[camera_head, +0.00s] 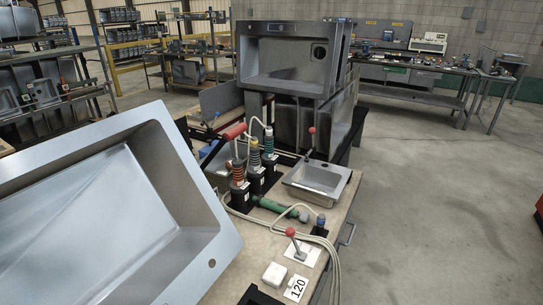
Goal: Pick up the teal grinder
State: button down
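Several upright hand tools stand in black holders on the workbench (335,215) in the middle of the view. The rear-right one is a tool with a teal body (268,146), which may be the teal grinder. A green cylindrical tool (276,208) with a dark end lies on its side on the bench in front of the holders. I cannot tell for certain which of the two is the teal grinder. My gripper is not in view.
A large steel sink (184,185) fills the left foreground, close to the bench. A small steel basin (318,182) sits right of the tools. Red-knobbed levers (290,232), loose cables and a white block (274,274) are also on the bench. Open floor (430,220) lies to the right.

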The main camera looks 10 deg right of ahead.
aim_at(269, 158)
jog(key=l+u, duration=0.1)
jog(key=u, duration=0.6)
jog(key=l+u, duration=0.35)
jog(key=k+l+u, duration=0.1)
jog(key=l+u, duration=0.2)
jog(key=l, duration=0.25)
jog(key=k+l+u, duration=0.1)
jog(key=l+u, duration=0.25)
jog(key=k+l+u, duration=0.3)
jog(key=l, duration=0.25)
jog(key=k+l, duration=0.15)
jog(key=l, duration=0.2)
jog(key=k+l, duration=0.15)
jog(key=l, duration=0.25)
jog(key=k+l+u, duration=0.1)
jog(key=l, duration=0.25)
jog(key=k+l, duration=0.4)
jog(key=l, duration=0.3)
jog(key=u, duration=0.05)
